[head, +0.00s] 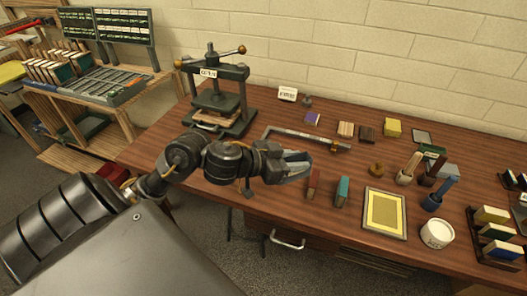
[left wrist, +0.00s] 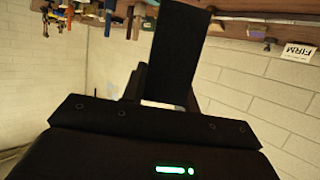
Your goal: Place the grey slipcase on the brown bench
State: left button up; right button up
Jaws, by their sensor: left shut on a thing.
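My left gripper (head: 294,168) reaches in from the left, above the front part of the brown bench (head: 270,114). It is shut on a light grey, flat-sided thing (head: 295,158), which looks like the grey slipcase. The fingers hide part of it. In the left wrist view, a dark slab (left wrist: 179,45) stands out from the gripper in shadow; I cannot tell whether it is the slipcase or a finger. The held thing seems clear of the bench top. My right gripper is not in view.
A press (head: 213,92) stands at the back left of the bench.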

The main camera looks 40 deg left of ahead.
pick_arm(q)
jog(key=shift+s+a+r, duration=0.1)
jog(key=shift+a+r, duration=0.1)
jog(key=shift+a, duration=0.05)
jog(key=shift+f, duration=0.1)
jog(key=w+a+f+b, duration=0.1)
jog(key=a+f, duration=0.2)
jog(key=a, duration=0.1)
jog(key=w+a+f+b, duration=0.2)
jog(key=a+f, duration=0.1)
jog(key=a, duration=0.1)
jog(key=w+a+f+b, duration=0.1)
jog(key=a+f+b, duration=0.1)
jog(key=a, duration=0.3)
jog(key=shift+w+f, duration=0.15)
jog(key=shift+f, duration=0.6)
jog(key=shift+a+f, duration=0.15)
jog(key=shift+f, duration=1.55)
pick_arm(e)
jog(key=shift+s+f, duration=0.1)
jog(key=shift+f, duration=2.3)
